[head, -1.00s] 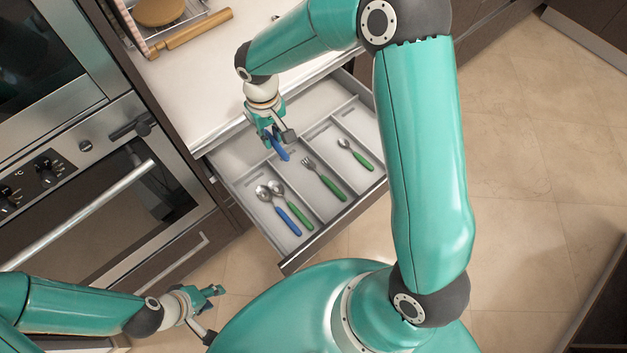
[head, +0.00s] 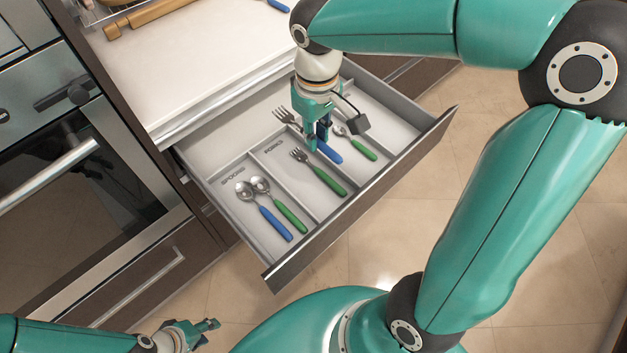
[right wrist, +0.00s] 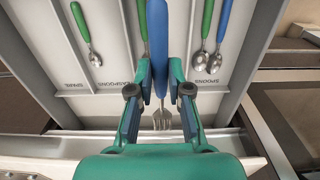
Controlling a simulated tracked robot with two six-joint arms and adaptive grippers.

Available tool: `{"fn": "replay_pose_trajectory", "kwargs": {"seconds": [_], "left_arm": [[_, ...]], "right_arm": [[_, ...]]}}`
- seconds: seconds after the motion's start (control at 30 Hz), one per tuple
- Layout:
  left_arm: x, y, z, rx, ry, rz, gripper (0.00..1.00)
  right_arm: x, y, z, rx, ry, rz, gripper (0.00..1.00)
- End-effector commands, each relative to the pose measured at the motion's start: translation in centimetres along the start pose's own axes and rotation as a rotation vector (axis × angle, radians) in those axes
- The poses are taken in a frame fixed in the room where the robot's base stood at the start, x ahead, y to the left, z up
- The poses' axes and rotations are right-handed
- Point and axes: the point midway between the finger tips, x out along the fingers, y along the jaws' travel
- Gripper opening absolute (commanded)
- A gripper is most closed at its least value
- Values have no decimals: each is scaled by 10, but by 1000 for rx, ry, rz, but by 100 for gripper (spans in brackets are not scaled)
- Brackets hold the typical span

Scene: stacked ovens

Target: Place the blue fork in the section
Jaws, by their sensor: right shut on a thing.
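My right gripper (head: 320,132) is shut on the blue fork (head: 330,152) over the open drawer (head: 375,185). In the right wrist view the blue fork (right wrist: 157,45) lies between the fingers (right wrist: 160,105), its tines pointing down the picture. In the head view it appears over the area between the forks section and the teaspoon's section; its exact height is unclear. A green fork (head: 322,176) lies in the section labelled FORKS (head: 274,146), partly hidden in the wrist view. My left gripper (head: 206,327) is low at the bottom left, away from the drawer; its opening is unclear.
Blue and green spoons (head: 264,207) lie in the SPOONS section. A green teaspoon (head: 358,147) lies in the section to the right. Thin dividers separate the sections. The white countertop (head: 190,70) stands behind the drawer, with the oven (head: 70,190) at the left.

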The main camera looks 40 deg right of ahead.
Motion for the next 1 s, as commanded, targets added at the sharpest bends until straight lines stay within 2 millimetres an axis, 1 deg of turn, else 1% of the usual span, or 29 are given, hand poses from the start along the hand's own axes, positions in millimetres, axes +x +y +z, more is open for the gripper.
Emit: {"fn": "replay_pose_trajectory", "kwargs": {"seconds": [0.03,0.2,0.3,0.4,0.5,0.67,0.9,1.0], "left_arm": [[3,-1,0,0,0,0,40],[10,-4,0,0,0,0,40],[14,-5,0,0,0,0,40],[16,-6,0,0,0,0,40],[18,-6,0,0,0,0,40],[19,-7,0,0,0,0,40],[25,-9,0,0,0,0,40],[26,-9,0,0,0,0,40]], "right_arm": [[16,0,1,0,-8,0,0],[63,0,1,1,-8,-1,0],[89,0,1,0,-7,-1,0],[109,0,0,0,-5,0,0],[122,0,0,0,-3,1,0],[131,0,0,0,-2,1,0],[164,0,0,-1,-4,1,0],[170,-1,0,0,-2,0,0]]}}
